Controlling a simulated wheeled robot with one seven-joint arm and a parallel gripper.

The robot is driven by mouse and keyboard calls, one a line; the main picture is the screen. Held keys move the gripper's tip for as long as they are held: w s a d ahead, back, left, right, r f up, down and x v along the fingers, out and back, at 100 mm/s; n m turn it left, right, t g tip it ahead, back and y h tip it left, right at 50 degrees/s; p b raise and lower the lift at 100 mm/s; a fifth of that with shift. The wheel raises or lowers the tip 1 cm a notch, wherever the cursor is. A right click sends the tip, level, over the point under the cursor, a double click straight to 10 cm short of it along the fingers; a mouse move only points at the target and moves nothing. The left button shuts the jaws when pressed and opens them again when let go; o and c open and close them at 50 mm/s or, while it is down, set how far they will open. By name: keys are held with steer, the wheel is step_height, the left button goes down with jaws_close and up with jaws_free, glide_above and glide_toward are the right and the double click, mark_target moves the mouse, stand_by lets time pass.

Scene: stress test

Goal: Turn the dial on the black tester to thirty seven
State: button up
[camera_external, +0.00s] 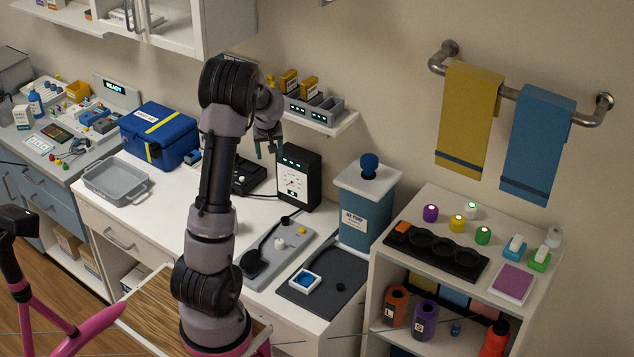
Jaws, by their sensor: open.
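An upright black box (310,181) with a lit display on top and a white round scale on its front stands at the back of the white counter; it looks like the black tester. The white scale face (293,183) is turned toward the camera. Its figures and pointer setting are too small to read. My gripper (266,150) is open and empty, fingers pointing down, in the air just left of the box's upper part in this view. It appears apart from the box, but the depth between them is hard to tell.
A low black device (249,177) sits left of the box, partly behind my arm. A grey panel (290,243) with a black handset lies in front. A teal bin (364,215) stands right. A wall shelf (335,121) with a grey rack is above. A blue case (160,139) stands left.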

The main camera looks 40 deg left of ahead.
steer(key=w+a+f+n+g+y, duration=0.1)
steer(key=a+f+n, duration=0.1)
steer(key=a+f, duration=0.55)
steer(key=w+a+f+n+g, duration=0.1)
steer(key=a+f+n, duration=0.3)
steer(key=f, duration=0.6)
steer(key=shift+m+y, duration=0.3)
steer(key=shift+m, duration=0.3)
steer(key=w+a, duration=0.1)
steer(key=a, duration=0.3)
steer(key=w+a, duration=0.2)
steer(key=a, duration=0.2)
steer(key=w+a, duration=0.1)
steer(key=a, duration=0.4)
steer(key=shift+w+f, duration=0.2)
steer(key=shift+w, duration=0.2)
step_height(320, 180, down, 2)
steer(key=shift+w+a, duration=0.1)
steer(key=shift+a+f, duration=0.15)
steer(key=shift+f, duration=0.15)
jaws_close()
